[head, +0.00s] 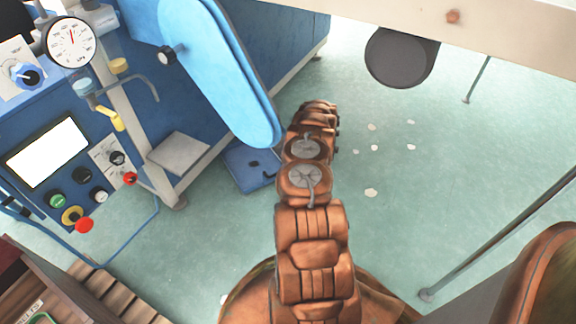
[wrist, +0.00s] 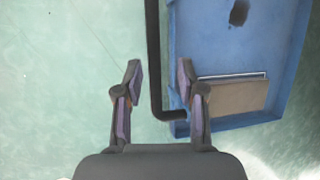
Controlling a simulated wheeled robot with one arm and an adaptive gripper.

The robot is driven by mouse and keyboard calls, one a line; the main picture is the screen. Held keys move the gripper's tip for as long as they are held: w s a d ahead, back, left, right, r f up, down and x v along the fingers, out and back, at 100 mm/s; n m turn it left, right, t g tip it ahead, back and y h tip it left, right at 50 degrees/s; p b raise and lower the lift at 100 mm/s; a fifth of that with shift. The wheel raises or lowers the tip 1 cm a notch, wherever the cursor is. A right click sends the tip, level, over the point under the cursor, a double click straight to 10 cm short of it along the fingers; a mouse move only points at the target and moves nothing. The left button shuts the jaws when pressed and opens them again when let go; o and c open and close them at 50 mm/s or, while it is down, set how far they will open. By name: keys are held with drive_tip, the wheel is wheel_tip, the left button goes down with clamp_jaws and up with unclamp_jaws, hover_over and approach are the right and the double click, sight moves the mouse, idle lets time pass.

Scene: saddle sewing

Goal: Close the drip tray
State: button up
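The blue drip tray (head: 247,168) sits low at the machine's base, out over the floor, partly behind my arm. In the wrist view the tray (wrist: 290,40) fills the upper right, with a tan block (wrist: 235,97) and a dark patch on it. A black bent bar (wrist: 153,50) runs along the tray's left side and turns toward its near corner. My gripper (wrist: 160,72) is open. Its two fingers stand on either side of the bar; I cannot tell whether they touch it. In the head view the gripper is hidden by my copper-coloured arm.
A light blue padded panel (head: 215,65) juts out above the tray, left of my arm. The blue machine with gauge (head: 71,42) and control panel (head: 62,175) stands left. A grey stool seat (head: 398,58) is upper right. Green floor (head: 420,190) is open to the right.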

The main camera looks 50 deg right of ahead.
drive_tip(key=v, duration=1.2)
idle(0.6)
